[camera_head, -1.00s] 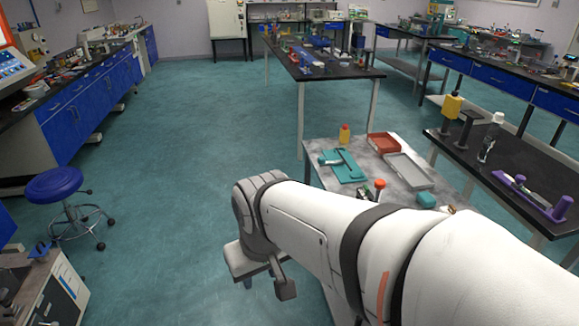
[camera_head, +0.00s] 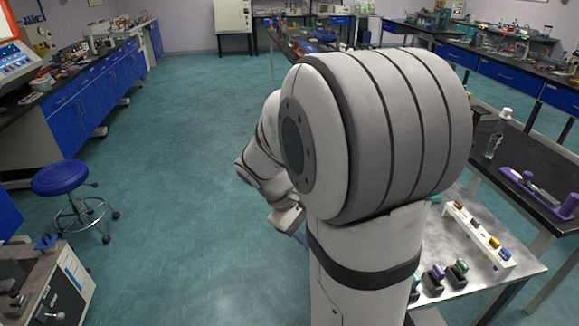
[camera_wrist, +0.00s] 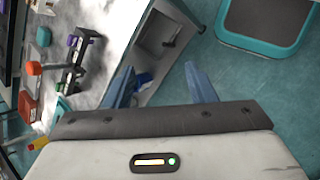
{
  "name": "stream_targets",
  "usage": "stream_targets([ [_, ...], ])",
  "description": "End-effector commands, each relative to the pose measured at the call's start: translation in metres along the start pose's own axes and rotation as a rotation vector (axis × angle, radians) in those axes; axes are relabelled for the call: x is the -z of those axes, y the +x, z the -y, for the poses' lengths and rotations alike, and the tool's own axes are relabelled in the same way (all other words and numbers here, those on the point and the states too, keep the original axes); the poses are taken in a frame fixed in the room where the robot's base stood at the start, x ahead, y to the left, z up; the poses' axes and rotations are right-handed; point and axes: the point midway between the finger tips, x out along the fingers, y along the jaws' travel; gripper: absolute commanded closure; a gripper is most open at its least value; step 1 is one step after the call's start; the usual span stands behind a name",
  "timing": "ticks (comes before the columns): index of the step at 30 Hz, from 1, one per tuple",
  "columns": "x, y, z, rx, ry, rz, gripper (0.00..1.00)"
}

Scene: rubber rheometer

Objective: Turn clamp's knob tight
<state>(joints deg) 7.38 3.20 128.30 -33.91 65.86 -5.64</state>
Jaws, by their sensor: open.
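My gripper (camera_wrist: 162,86) is open, its two blue fingers apart. A small blue object (camera_wrist: 143,78) shows between them, apparently beyond the fingertips. I cannot make out a clamp or its knob for certain. An orange rounded piece (camera_wrist: 43,36) and a red piece (camera_wrist: 27,105) lie at the left of the wrist view, away from the fingers; I cannot tell whether either belongs to the clamp. In the head view my arm hides much of the near table (camera_head: 475,291).
On the near table stand a white rack (camera_head: 478,236) with several coloured pieces and several dark holders (camera_head: 438,275). A purple stand (camera_head: 540,192) and a bottle (camera_head: 497,132) are on the black bench at right. A blue stool (camera_head: 61,178) stands left; open floor lies between.

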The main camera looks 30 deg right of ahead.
Motion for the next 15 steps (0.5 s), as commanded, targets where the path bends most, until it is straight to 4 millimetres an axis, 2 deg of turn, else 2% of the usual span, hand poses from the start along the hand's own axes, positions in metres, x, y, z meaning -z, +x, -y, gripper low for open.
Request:
stream_targets([
  [1,0.009,0.013,-0.014,-0.04,-0.043,0.071,0.5],
  [9,0.053,0.07,-0.088,-0.281,-0.269,0.403,0.5],
  [15,0.092,0.116,-0.131,-0.455,-0.435,0.618,0.5],
])
